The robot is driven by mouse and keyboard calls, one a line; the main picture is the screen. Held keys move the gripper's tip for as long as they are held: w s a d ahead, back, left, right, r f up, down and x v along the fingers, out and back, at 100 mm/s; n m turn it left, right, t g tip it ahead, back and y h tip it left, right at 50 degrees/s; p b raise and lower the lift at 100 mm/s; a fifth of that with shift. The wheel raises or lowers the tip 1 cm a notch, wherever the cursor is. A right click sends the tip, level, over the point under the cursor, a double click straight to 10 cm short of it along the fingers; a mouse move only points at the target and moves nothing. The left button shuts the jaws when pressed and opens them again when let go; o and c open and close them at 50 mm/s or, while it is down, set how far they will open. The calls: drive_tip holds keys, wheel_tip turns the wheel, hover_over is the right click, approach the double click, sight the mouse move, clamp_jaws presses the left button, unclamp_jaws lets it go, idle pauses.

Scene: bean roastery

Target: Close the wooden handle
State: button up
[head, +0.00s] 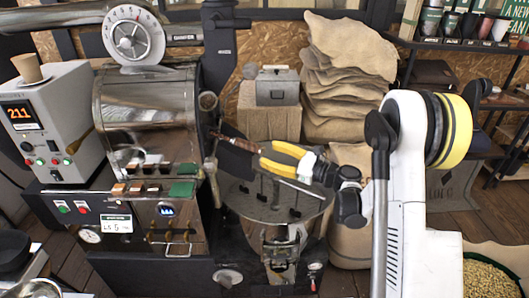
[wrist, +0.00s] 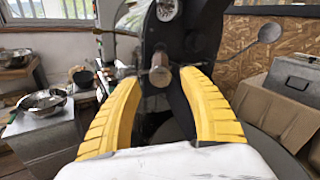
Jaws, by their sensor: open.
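My gripper (head: 264,156) reaches left from the white arm over the round cooling tray (head: 300,207), its yellow fingers pointing at the roaster front. In the wrist view my gripper (wrist: 160,80) is open, with yellow ribbed fingers on both sides. A brownish cylindrical handle end (wrist: 158,63) shows between the fingertips, facing the camera; whether it touches them or lies beyond them I cannot tell.
A grey control box (head: 58,130) with a lit display stands left of the roaster. A grey metal box (head: 277,87) sits on a cardboard box behind the tray, beside stacked sacks (head: 345,70). A bin of beans (head: 488,279) stands at the lower right.

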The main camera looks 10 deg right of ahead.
idle(0.3)
drive_tip(key=shift+c, duration=1.2)
drive_tip(key=d+r+p, duration=0.1)
drive_tip(key=s+d+r+g+h+p, duration=0.1)
drive_tip(key=p, duration=0.1)
drive_tip(key=shift+s+r+m, duration=0.15)
drive_tip(key=shift+r+m, duration=0.15)
drive_tip(key=shift+r, duration=0.1)
clamp_jaws()
drive_tip(key=s+d+r+m+g+h+p, duration=0.2)
drive_tip(key=s+d+r+g+h+p, duration=0.15)
drive_tip(key=s+d, duration=0.25)
drive_tip(key=x, duration=0.4)
drive_tip(key=b+x, duration=0.1)
drive_tip(key=x, duration=0.7)
drive_tip(key=shift+w+a+r, duration=0.15)
drive_tip(key=shift+a+r, duration=0.15)
drive_tip(key=shift+a, duration=0.1)
drive_tip(key=shift+w+a+b, duration=0.3)
drive_tip(key=shift+w+a, duration=0.1)
